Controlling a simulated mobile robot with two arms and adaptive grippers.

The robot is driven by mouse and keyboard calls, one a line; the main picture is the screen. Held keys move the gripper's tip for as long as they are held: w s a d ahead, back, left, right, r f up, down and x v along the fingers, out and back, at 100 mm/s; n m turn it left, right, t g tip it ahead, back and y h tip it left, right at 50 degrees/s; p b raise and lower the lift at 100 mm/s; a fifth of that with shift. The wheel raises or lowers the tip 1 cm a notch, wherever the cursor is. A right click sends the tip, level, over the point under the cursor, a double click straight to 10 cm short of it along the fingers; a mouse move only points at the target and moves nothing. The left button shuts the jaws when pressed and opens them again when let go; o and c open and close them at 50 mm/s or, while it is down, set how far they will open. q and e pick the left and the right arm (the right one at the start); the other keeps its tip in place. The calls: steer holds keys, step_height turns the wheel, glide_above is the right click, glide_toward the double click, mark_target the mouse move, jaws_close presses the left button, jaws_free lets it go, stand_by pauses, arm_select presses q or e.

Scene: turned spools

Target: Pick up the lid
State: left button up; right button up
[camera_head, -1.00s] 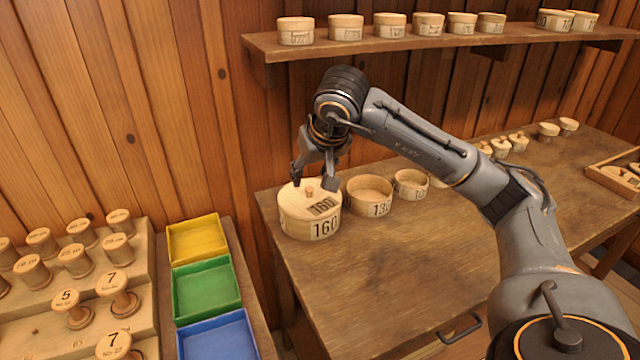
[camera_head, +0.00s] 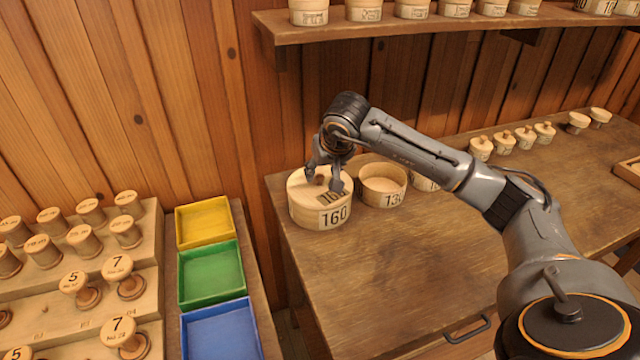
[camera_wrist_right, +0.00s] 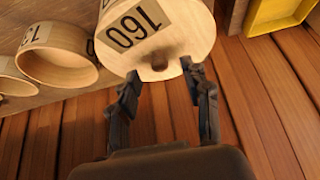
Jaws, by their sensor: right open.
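The right wrist view shows the same open fingers (camera_wrist_right: 160,78). My left gripper is not in view.
An open box marked 13-something (camera_head: 383,190) stands close right of the lidded box. A shelf (camera_head: 400,31) with several boxes hangs above. Yellow (camera_head: 203,224), green (camera_head: 211,275) and blue trays (camera_head: 221,332) lie left, beside a stepped rack of spools. The table front is clear.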

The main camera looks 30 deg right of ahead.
mark_target(320, 176)
steer(key=x, duration=0.2)
steer(key=shift+w+d+f, duration=0.15)
steer(key=shift+w+f, duration=0.05)
steer(key=shift+w, duration=0.05)
steer(key=shift+w+f, duration=0.15)
steer(key=shift+f, duration=0.15)
steer(key=shift+c, duration=0.4)
jaws_close()
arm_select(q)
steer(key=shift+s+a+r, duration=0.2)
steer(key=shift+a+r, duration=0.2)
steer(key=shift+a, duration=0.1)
arm_select(e)
steer(key=shift+r, duration=0.1)
